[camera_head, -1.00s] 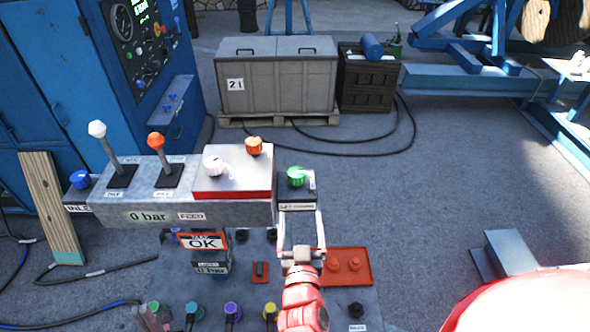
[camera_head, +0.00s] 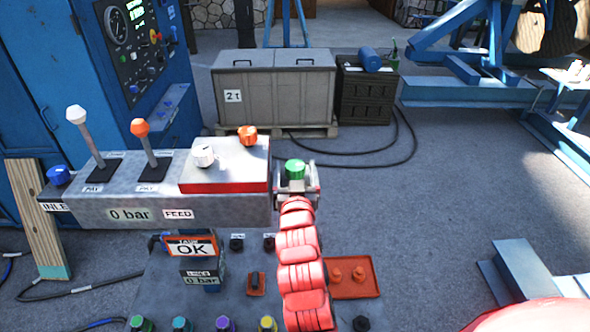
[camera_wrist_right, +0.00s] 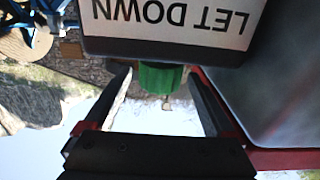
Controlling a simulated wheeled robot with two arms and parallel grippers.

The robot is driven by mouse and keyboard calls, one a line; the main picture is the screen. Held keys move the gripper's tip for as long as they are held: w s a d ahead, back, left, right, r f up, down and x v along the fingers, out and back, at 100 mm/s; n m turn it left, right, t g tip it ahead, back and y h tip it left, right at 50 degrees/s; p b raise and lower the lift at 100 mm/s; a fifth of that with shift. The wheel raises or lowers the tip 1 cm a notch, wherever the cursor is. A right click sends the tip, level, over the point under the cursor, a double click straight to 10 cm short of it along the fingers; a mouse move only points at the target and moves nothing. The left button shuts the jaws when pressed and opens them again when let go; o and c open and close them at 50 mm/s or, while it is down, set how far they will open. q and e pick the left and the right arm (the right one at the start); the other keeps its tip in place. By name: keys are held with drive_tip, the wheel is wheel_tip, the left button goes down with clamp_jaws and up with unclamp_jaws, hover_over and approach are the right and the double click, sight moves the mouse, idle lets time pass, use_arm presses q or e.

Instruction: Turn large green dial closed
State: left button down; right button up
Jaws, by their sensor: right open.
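The large green dial (camera_head: 294,169) stands on top of a small box at the right end of the grey control panel (camera_head: 160,205). My right gripper (camera_head: 296,184) is at the dial, its fingers to either side of it. In the right wrist view, which is upside down, the green dial (camera_wrist_right: 160,78) shows between the two open fingers (camera_wrist_right: 160,90), with a gap on each side. A "LET DOWN" label (camera_wrist_right: 175,15) is on the box under the dial. My left gripper is not in view.
White (camera_head: 203,155) and orange (camera_head: 247,135) knobs sit left of the dial, and two levers (camera_head: 150,155) stand farther left. A lower panel with several coloured knobs lies in front.

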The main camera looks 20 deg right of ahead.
drive_tip(key=shift+w+d+r, duration=0.15)
drive_tip(key=shift+w+r, duration=0.05)
drive_tip(key=shift+w, duration=0.15)
drive_tip(key=shift+w+f, duration=0.15)
drive_tip(key=shift+w, duration=0.1)
drive_tip(key=c, duration=1.4)
drive_tip(key=shift+o, duration=0.2)
